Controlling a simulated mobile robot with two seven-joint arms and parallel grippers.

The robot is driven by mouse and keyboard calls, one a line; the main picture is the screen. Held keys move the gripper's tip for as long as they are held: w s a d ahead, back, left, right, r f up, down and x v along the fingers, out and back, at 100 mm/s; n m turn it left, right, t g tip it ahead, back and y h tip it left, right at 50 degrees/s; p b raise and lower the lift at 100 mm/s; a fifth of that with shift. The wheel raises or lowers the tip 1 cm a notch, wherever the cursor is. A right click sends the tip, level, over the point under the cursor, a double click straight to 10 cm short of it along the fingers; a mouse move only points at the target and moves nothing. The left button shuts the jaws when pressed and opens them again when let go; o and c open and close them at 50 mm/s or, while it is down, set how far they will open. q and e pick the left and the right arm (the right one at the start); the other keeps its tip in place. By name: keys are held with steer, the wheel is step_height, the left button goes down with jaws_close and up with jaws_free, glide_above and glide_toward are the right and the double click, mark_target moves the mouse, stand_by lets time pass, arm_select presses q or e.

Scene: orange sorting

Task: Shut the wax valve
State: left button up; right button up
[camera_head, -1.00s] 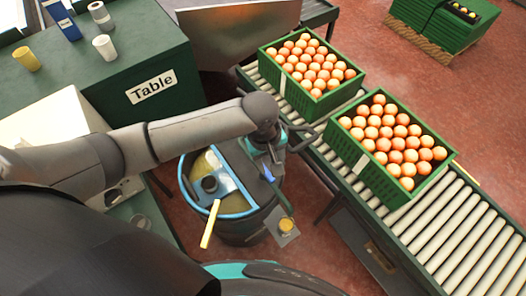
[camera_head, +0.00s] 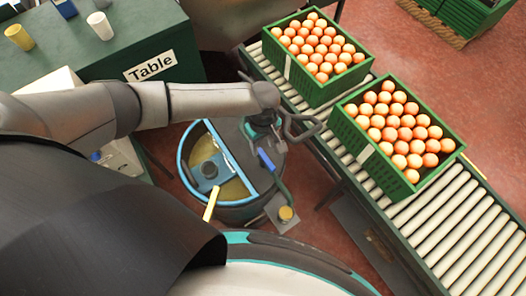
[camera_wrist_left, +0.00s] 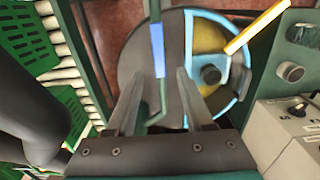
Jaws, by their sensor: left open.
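A round dark wax tank (camera_head: 238,213) with a blue rim and yellowish liquid stands on the floor. The valve shows as a blue lever handle (camera_head: 265,159) on a green pipe (camera_head: 283,190) over the tank's dark right half. My left gripper (camera_head: 259,133) is above that half, near the handle. In the left wrist view its two fingers (camera_wrist_left: 160,76) are apart, with the blue handle (camera_wrist_left: 157,50) lying just ahead of and between the tips in the picture. I cannot tell the height gap, and no contact is clear. My right gripper is not in view.
Two green crates of oranges (camera_head: 333,91) (camera_head: 345,138) sit on a roller conveyor (camera_head: 448,232) right of the tank. A yellow-handled tool (camera_head: 210,205) leans out of the tank. A green table (camera_head: 110,50) with cups stands at the back left. A small plate with a yellow knob (camera_head: 286,214) is beside the tank.

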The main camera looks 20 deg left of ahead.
mark_target(263, 154)
arm_select(q)
steer(key=shift+f+b, duration=0.6)
steer(key=shift+f, duration=2)
jaws_close()
